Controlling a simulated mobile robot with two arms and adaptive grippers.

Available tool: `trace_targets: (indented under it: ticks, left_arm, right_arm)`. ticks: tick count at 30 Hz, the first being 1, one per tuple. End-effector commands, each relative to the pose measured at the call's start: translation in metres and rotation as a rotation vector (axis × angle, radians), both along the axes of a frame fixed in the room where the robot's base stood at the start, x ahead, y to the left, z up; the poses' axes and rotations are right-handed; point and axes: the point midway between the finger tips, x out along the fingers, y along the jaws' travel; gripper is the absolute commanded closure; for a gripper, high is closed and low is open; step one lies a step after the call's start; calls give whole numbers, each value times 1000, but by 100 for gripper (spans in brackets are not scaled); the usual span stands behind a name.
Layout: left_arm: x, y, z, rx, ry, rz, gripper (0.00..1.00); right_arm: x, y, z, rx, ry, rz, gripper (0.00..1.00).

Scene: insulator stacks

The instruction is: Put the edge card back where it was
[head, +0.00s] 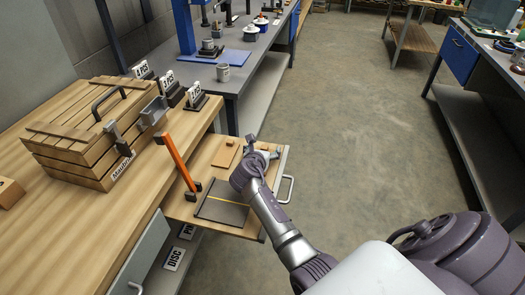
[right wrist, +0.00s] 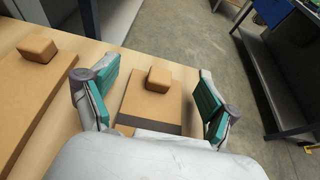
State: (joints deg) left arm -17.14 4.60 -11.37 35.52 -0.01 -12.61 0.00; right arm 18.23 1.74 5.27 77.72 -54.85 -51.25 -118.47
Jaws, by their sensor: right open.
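My right gripper (head: 262,149) is over the far right part of a pulled-out wooden board (head: 179,210). In the right wrist view its two teal-padded fingers (right wrist: 160,103) are apart. Between them lies a flat tan card (right wrist: 150,106) with a square block (right wrist: 159,78) on top and a dark strip along its near edge; neither finger visibly touches the block. Another tan card (right wrist: 38,95) with a block lies to its left; it also shows in the head view (head: 224,153). I cannot tell from markings which one is the edge card. My left gripper is out of view.
A wooden crate (head: 75,158) and several sign cards stand on the bench at left. Floor (head: 370,125) beyond the board is clear.

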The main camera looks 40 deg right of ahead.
Motion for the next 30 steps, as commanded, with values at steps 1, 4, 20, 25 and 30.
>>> trace_targets:
  ticks: [1, 4, 20, 25, 30]
  left_arm:
    - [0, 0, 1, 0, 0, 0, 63]
    - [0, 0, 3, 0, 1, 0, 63]
    - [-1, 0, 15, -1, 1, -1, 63]
    - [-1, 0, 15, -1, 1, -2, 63]
    - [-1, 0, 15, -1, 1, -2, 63]
  right_arm:
    - [0, 0, 3, 1, -2, 0, 14]
    - [-7, 9, 7, 0, 1, 1, 14]
    - [-67, 77, 44, 1, -1, 0, 14]
    - [-73, 84, 48, 1, 0, -1, 14]
    - [-73, 84, 48, 0, 0, -1, 14]
